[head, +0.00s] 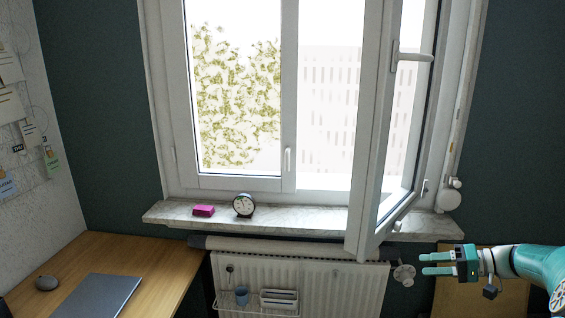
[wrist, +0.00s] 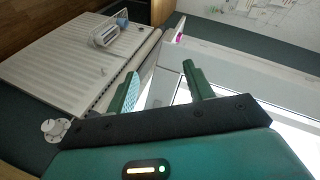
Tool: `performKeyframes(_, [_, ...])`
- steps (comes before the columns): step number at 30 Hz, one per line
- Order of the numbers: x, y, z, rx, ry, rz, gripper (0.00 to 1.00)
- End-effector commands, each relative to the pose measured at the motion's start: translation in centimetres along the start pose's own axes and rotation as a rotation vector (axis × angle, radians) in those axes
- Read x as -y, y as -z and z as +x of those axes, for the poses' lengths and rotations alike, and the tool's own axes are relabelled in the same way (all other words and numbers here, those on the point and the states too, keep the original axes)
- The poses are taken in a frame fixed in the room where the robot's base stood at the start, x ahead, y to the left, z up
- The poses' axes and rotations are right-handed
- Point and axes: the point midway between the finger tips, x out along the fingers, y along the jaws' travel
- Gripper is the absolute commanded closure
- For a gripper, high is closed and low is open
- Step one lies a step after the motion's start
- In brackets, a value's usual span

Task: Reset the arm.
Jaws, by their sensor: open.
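My gripper (head: 437,263) is at the lower right of the head view, on my teal arm. Its two fingers point left, apart, with nothing between them. In the wrist view my gripper (wrist: 160,88) also shows open and empty, with the radiator and the window behind it. In the head view it is in front of a wooden surface, right of the radiator's valve knob (head: 404,274) and below the right end of the window sill.
One window sash (head: 371,130) stands open into the room. A pink box (head: 204,210) and a clock (head: 243,205) rest on the marble sill (head: 300,222). Below is a white radiator (head: 330,290) with a hanging rack.

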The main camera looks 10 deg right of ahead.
Motion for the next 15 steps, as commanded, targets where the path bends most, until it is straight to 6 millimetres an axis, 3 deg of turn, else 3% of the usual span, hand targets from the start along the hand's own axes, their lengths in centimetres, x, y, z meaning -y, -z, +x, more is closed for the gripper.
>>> performKeyframes(6, [6.4, -3.1, 7.6, 0.219, -0.216, 0.040, 0.48])
performKeyframes(15, [13.9, -10.2, 13.9, 0.391, -0.548, 0.015, 0.48])
